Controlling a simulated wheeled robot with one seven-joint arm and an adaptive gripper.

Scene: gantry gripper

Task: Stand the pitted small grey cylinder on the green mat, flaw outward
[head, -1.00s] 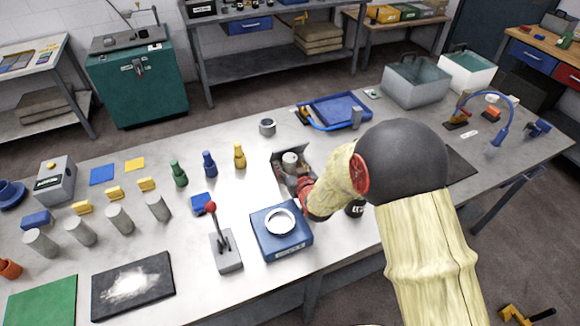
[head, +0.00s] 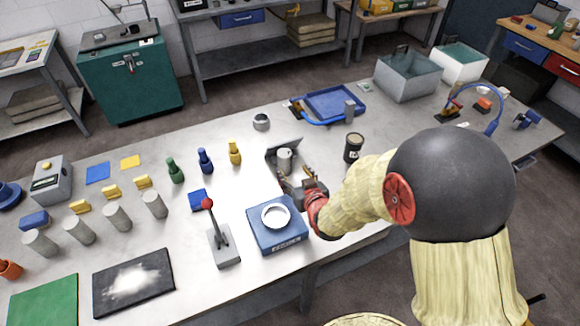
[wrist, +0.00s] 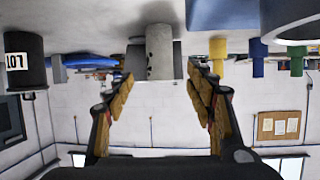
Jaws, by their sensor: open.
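The small grey cylinder (head: 284,160) stands in a grey open-fronted holder (head: 287,141) near the middle of the bench. In the wrist view, which is upside down, the cylinder (wrist: 160,48) shows dark pits on its side facing my camera, towards the left edge. My gripper (head: 297,180) is open on the near side of the holder. In the wrist view its two fingers (wrist: 164,80) point at the cylinder, one to each side, with gaps visible. The green mat (head: 45,302) lies bare at the front left corner of the bench.
A blue box with a white ring (head: 277,242) and a red-knobbed lever (head: 222,248) stand left of my arm. A dark labelled can (head: 353,148) stands right of the holder. Several grey cylinders (head: 117,217) and a black dusty mat (head: 134,283) are at the left.

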